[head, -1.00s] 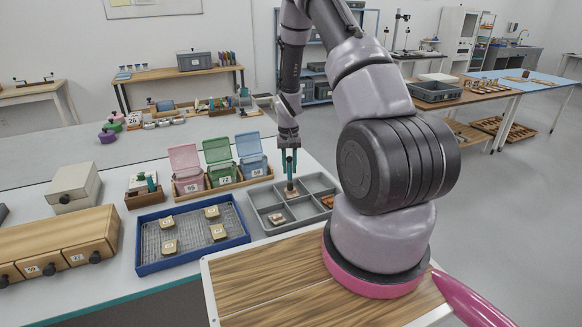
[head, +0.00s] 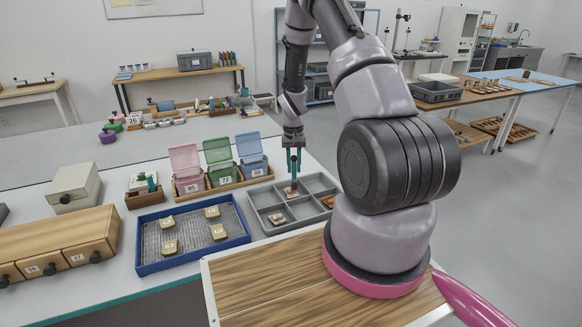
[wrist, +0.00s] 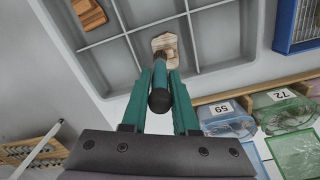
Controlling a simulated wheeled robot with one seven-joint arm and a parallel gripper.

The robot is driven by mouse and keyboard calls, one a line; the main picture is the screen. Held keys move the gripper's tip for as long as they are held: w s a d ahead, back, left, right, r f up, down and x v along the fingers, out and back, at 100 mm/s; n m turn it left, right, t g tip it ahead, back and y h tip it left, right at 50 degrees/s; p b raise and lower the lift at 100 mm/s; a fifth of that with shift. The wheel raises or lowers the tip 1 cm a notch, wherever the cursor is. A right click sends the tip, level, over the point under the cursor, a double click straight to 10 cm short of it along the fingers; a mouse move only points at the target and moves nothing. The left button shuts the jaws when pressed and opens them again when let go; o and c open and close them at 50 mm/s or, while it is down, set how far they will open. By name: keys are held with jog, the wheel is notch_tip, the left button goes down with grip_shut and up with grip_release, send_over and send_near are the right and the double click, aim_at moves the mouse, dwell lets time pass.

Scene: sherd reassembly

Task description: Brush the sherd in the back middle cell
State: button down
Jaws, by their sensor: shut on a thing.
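The grey divided tray (head: 262,226) stands on the white table, and the sherd (wrist: 165,46) lies in its back middle cell. That sherd is pale with brown patches, and it shows below my gripper in the head view (head: 291,193). My gripper (head: 293,163) points down over this cell, its teal fingers shut on a brush (wrist: 160,82) with a dark rounded end. The brush's far end reaches the sherd in the wrist view; its bristles are hard to make out, and I cannot tell whether they touch.
Other sherds lie in a front cell (head: 277,218) and a right cell (head: 327,201). A blue tray (head: 192,263) holding several tagged pieces is at left. Open pink, green and blue boxes (head: 220,163) stand close behind the tray. Wooden drawers (head: 62,240) stand far left.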

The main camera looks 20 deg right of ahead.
dwell(2.3)
jog(key=shift+r, duration=3.05)
jog(key=shift+a+r, duration=0.1)
jog(key=shift+r, duration=1.4)
jog(key=shift+f, duration=0.15)
